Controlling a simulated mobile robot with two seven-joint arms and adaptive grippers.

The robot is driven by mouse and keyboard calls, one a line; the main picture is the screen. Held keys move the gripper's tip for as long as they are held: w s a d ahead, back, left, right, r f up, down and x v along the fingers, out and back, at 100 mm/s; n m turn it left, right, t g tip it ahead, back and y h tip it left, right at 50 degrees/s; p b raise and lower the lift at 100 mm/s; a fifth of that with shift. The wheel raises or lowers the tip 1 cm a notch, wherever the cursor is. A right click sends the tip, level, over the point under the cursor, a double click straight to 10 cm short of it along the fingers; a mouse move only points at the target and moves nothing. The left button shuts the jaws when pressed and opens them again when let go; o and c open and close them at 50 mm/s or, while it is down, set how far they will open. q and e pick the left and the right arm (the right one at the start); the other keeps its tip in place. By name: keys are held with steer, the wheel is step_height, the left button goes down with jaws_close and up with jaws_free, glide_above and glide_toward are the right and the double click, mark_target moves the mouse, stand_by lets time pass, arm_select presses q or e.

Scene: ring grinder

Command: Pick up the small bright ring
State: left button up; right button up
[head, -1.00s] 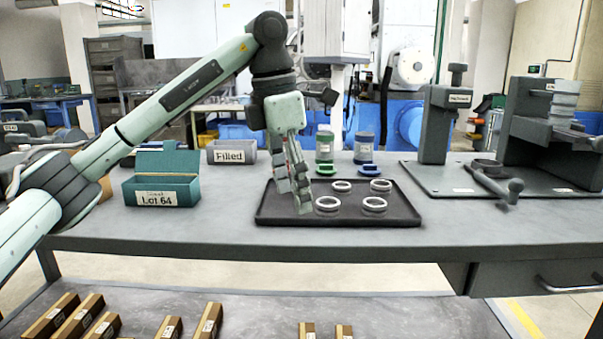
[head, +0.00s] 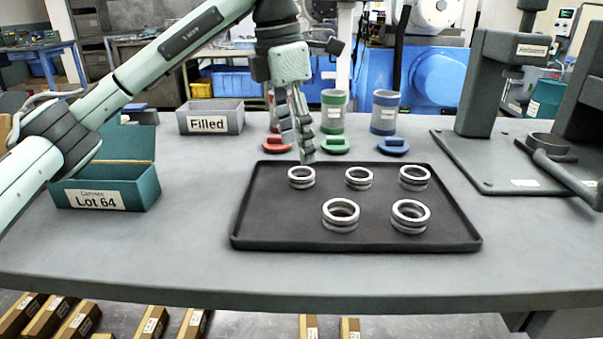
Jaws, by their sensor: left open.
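Several metal rings lie on a dark tray (head: 350,242). The back row holds three smaller rings: a left one (head: 301,184), a middle one (head: 359,184) and a right one (head: 413,184). Two larger rings, a left one (head: 340,226) and a right one (head: 408,227), lie in front. All have light rims; I cannot tell which is brightest. My left gripper (head: 300,154) points down just behind and above the back left ring, open and empty. Its fingers overlap in this view, and I cannot judge the gap to the ring. My right gripper is not in view.
Red (head: 277,145), green (head: 336,145) and blue (head: 393,147) lids lie behind the tray, before matching jars. A grey "Filled" bin (head: 207,125) and an open teal "Lot 64" box (head: 95,199) stand left. A dark press (head: 489,95) stands right. The table front is clear.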

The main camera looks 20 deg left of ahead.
arm_select(q)
steer(key=f, duration=0.5)
steer(key=shift+w+d+f, duration=0.1)
steer(key=shift+w+d, duration=0.15)
steer(key=shift+w, duration=0.1)
steer(key=shift+c, duration=0.6)
steer(key=c, duration=1.2)
steer(key=shift+o, duration=0.2)
